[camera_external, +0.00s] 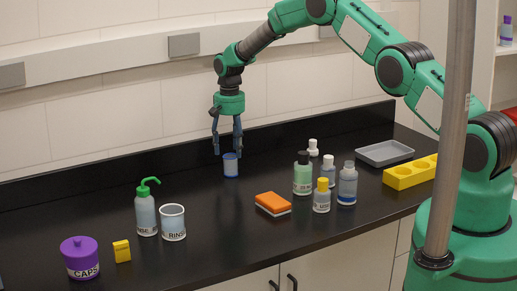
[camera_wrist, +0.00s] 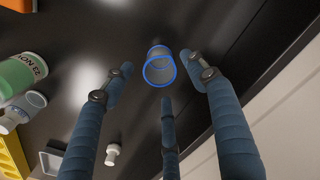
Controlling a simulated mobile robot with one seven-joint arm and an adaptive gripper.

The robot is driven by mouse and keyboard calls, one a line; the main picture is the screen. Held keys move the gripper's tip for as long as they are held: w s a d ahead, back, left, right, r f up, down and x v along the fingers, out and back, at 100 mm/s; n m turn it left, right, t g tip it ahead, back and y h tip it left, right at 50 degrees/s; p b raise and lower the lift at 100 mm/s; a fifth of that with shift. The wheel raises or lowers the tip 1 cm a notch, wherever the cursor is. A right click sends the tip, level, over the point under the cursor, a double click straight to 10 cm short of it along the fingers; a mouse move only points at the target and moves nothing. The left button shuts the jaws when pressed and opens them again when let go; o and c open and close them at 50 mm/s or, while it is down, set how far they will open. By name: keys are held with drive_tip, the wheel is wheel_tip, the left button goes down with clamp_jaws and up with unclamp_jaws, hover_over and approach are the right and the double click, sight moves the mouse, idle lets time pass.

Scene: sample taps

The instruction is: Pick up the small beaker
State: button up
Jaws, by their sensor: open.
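The small beaker (camera_external: 231,167) is clear with a blue rim and a blue band at its base. It stands upright on the black counter, towards the back wall. My gripper (camera_external: 228,151) points down right above it, with its fingers around or just over the rim; I cannot tell whether they touch it. In the wrist view the beaker (camera_wrist: 159,67) lies between and beyond the spread blue fingers (camera_wrist: 160,85), with gaps on both sides. My gripper is open and holds nothing.
A RINSE beaker (camera_external: 172,223), a green-topped wash bottle (camera_external: 146,212) and a purple CAPS jar (camera_external: 80,258) stand at front left. A grey tray (camera_external: 385,163) and yellow rack (camera_external: 398,181) are far right.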

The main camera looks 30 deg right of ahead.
sight(231, 160)
idle(0.3)
drive_tip(key=shift+f+p, duration=0.4)
drive_tip(key=shift+f, duration=2.15)
drive_tip(key=c, duration=0.9)
